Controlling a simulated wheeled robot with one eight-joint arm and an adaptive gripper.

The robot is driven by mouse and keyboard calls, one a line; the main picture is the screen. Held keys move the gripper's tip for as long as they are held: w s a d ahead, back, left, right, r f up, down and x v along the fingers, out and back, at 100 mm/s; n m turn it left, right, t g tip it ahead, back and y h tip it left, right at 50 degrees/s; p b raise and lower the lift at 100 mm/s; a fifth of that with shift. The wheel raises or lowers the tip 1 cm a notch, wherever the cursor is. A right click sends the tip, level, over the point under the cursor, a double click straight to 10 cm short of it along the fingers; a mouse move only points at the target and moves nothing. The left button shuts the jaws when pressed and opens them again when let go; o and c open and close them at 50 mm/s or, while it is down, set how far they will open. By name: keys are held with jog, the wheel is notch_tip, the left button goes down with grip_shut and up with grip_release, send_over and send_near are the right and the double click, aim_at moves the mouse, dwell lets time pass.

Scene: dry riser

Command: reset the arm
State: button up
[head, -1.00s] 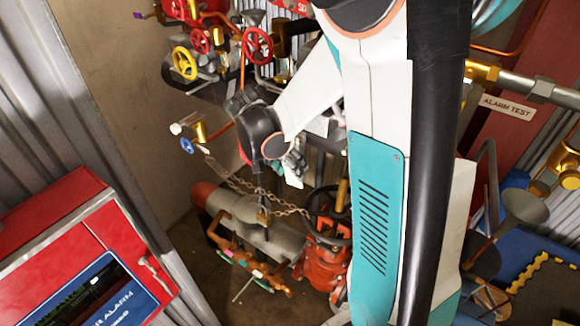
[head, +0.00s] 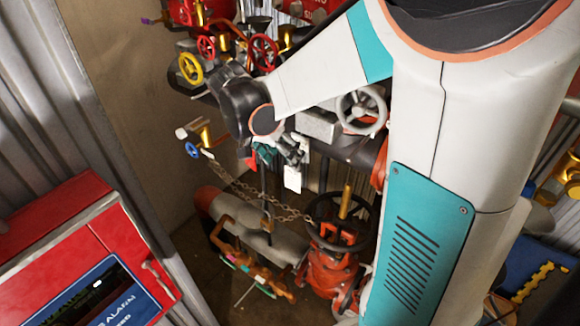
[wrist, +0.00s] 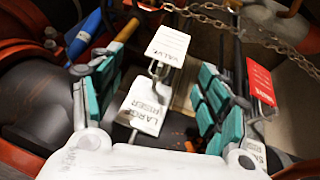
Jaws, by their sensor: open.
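My arm (head: 420,180) fills the right half of the head view and bends down to the left. My gripper (head: 290,152) is small there, in front of the pipework. In the wrist view my gripper (wrist: 160,75) has its teal-padded fingers apart. White tags (wrist: 167,45) hang in line with the gap, and a lower tag (wrist: 144,105) reads "LARGE RISER". A red tag (wrist: 260,82) hangs by the right finger. I cannot tell whether the fingers touch any tag. No object is clearly held.
A grey handwheel (head: 362,110) and a dark handwheel on a red valve (head: 330,265) are close to the arm. A chain (head: 245,190) hangs below the gripper. Yellow (head: 191,68) and red handwheels are at the upper left. A red alarm box (head: 75,240) stands lower left.

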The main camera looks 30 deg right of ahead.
jog(key=s+a+f+n+t+y+b, duration=0.5)
jog(key=s+a+f+n+b, duration=0.7)
jog(key=b, duration=0.7)
notch_tip(320, 180, down, 2)
jog(key=s+n+t, duration=0.1)
jog(key=t, duration=0.1)
jog(key=shift+s+a+n+t+b, duration=0.15)
jog(key=shift+a+n+t+b, duration=0.15)
jog(key=shift+a+t+b, duration=0.1)
jog(key=shift+f, duration=0.1)
dwell(2.0)
